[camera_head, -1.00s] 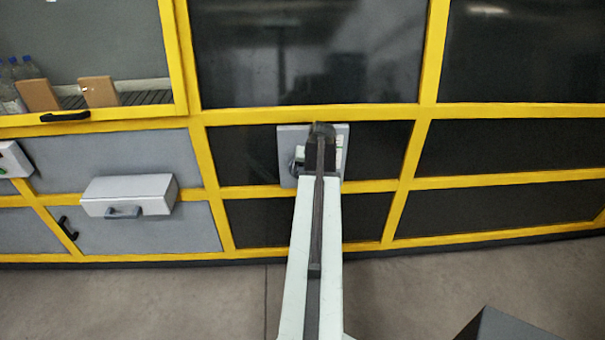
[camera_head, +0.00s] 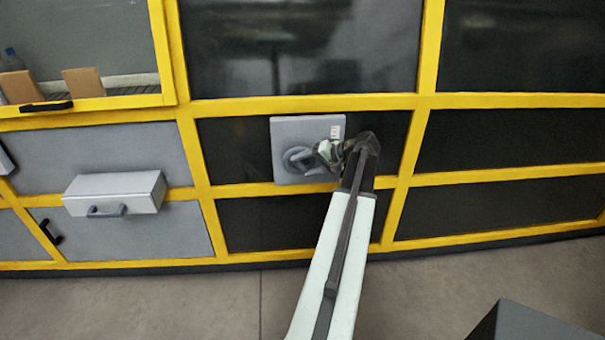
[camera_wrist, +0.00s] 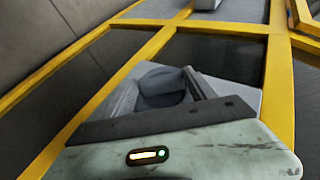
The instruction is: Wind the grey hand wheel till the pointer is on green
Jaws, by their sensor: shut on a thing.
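The grey hand wheel (camera_head: 297,160) sits on the lower left part of a light grey square plate (camera_head: 290,130) on the machine front. My gripper (camera_head: 318,156) reaches it from the right and is shut on the wheel's right side. The wheel also shows in the wrist view (camera_wrist: 163,84), beyond my gripper's dark edge, with the plate (camera_wrist: 240,92) around it. A small pale marking (camera_head: 336,131) shows at the plate's upper right. I cannot make out the pointer or any green zone; my gripper hides part of the plate.
Yellow frame bars (camera_head: 300,104) surround dark panels. To the left a white box with a handle (camera_head: 115,190) juts out from a grey panel. Brown blocks (camera_head: 84,84) stand behind the upper left window. A dark block (camera_head: 530,325) is at the lower right.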

